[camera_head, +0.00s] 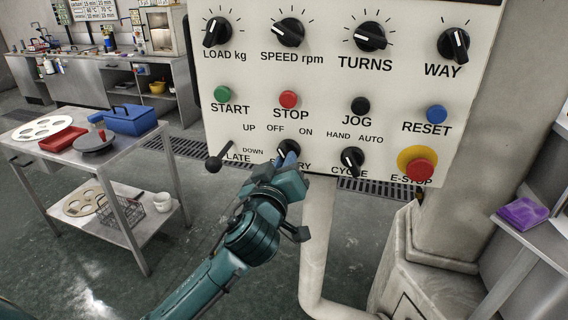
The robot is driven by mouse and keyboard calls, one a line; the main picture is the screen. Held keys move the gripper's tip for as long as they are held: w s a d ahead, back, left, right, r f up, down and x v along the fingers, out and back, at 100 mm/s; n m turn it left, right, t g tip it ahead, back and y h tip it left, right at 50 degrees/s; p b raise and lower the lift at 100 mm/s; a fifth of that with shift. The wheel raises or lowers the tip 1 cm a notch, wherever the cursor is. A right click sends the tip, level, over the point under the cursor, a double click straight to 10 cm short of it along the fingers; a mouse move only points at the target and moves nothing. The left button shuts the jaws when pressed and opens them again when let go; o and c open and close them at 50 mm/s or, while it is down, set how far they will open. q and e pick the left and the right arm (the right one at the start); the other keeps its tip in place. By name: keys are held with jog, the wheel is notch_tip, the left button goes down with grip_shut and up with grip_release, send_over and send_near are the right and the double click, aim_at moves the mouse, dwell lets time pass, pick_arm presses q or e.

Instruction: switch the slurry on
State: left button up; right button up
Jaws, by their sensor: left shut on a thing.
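The white control panel (330,105) fills the upper middle of the head view. The black slurry switch (291,147) sits in its bottom row, under the words OFF and ON. My left gripper (286,160) reaches up from below and is shut on the slurry switch. The gripper covers the lower part of the knob, so I cannot tell which way it points. My right gripper is not in view.
The plate lever (214,163) stands just left of my gripper and the cycle switch (352,160) just right. The red E-stop (419,169) is further right. A steel cart (133,160) with a blue box (130,119) stands at left; a pipe (318,235) runs below the panel.

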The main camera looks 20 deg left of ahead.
pick_arm(q)
grip_shut()
jog(key=shift+m, duration=0.4)
jog(key=m, duration=1.1)
jog(key=shift+a, duration=0.1)
dwell(0.4)
jog(key=o, duration=0.6)
grip_release()
jog(key=s+b, duration=0.1)
jog(key=s, duration=1.2)
jog(key=shift+d, duration=0.4)
